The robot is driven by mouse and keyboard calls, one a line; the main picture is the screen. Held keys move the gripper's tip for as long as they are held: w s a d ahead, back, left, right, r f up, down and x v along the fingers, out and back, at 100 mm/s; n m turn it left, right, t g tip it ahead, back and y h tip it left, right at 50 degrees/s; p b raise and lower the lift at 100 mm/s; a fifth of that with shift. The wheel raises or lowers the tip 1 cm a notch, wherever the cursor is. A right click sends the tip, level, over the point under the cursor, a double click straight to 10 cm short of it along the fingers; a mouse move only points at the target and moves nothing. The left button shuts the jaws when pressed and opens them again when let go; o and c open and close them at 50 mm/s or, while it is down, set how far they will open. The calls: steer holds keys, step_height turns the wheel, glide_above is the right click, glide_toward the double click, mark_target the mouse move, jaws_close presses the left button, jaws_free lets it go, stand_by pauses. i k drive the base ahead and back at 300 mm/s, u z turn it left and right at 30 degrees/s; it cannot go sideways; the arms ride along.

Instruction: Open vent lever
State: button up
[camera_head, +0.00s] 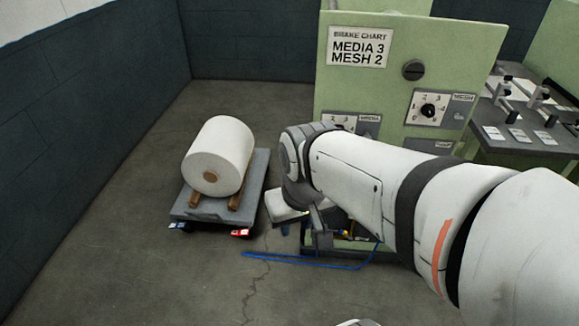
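No part that I can clearly name as the vent lever shows. Small yellow and blue fittings (347,235) sit low at the base of the green machine (460,40), partly hidden by my arm, and I cannot tell whether the lever is among them. My gripper (318,238) points down in front of the machine's lower left part, close to these fittings. Its fingers are small and partly hidden by my wrist, so neither their opening nor any contact is clear.
The machine carries a brake chart (358,47), a black knob (413,70) and a mesh dial (428,110); my arm partly covers another dial. A white roll (217,155) rests on a grey cart (258,175) to the left. A blue hose (300,262) lies on the floor. Clear floor extends in front.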

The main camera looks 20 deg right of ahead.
mark_target(346, 233)
steer(key=u, duration=0.3)
steer(key=k, duration=0.6)
steer(key=z, duration=1.1)
steer(key=i, duration=0.5)
steer(key=z, duration=0.05)
